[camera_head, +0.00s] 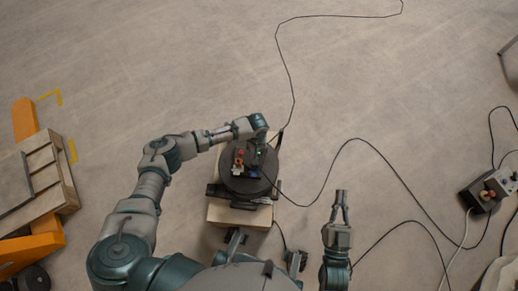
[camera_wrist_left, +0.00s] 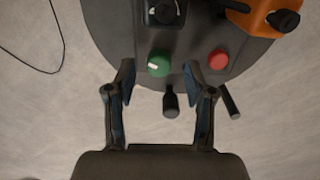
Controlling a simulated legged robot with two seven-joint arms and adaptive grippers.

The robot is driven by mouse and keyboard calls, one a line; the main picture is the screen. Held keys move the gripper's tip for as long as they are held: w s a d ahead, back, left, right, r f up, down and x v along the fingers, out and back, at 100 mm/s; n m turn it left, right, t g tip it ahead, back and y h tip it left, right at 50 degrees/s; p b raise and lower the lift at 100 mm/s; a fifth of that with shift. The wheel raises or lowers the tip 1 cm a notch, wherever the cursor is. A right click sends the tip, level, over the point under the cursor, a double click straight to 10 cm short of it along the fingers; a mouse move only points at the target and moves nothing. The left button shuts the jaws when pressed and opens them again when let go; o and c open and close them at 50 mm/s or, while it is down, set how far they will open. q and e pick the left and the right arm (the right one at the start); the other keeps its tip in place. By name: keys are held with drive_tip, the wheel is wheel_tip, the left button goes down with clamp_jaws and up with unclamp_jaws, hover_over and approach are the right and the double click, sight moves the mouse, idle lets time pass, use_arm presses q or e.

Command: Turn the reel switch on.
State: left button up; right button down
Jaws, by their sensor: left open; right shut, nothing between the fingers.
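The dark round reel (camera_head: 240,186) stands on a pale box below the end of my left arm. In the left wrist view the reel (camera_wrist_left: 108,22) shows a green knob (camera_wrist_left: 159,62) with a white mark and a red button (camera_wrist_left: 218,59). Which of these is the reel switch I cannot tell for sure. My left gripper (camera_wrist_left: 160,78) is open, its fingertips on either side of the green knob with a gap on each side. Whether it touches the reel is unclear. My right gripper (camera_head: 341,196) is shut and empty, right of the reel, apart from it.
Black cables run over the floor around the reel. A power box (camera_head: 480,193) with plugs sits at the right. A wooden pallet (camera_head: 50,190) on an orange jack stands at the left. In the left wrist view, a black lever (camera_wrist_left: 170,101) sticks out below the green knob.

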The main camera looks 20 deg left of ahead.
use_arm(q)
drive_tip(key=shift+f, duration=0.7)
use_arm(e)
drive_tip(key=shift+s+d+r+t, duration=0.1)
drive_tip(key=shift+s+r+t, duration=0.2)
drive_tip(key=shift+r+t, duration=0.45)
use_arm(q)
drive_tip(key=shift+d, duration=0.1)
drive_tip(key=shift+c, duration=0.3)
clamp_jaws()
use_arm(e)
drive_tip(key=shift+w, duration=0.1)
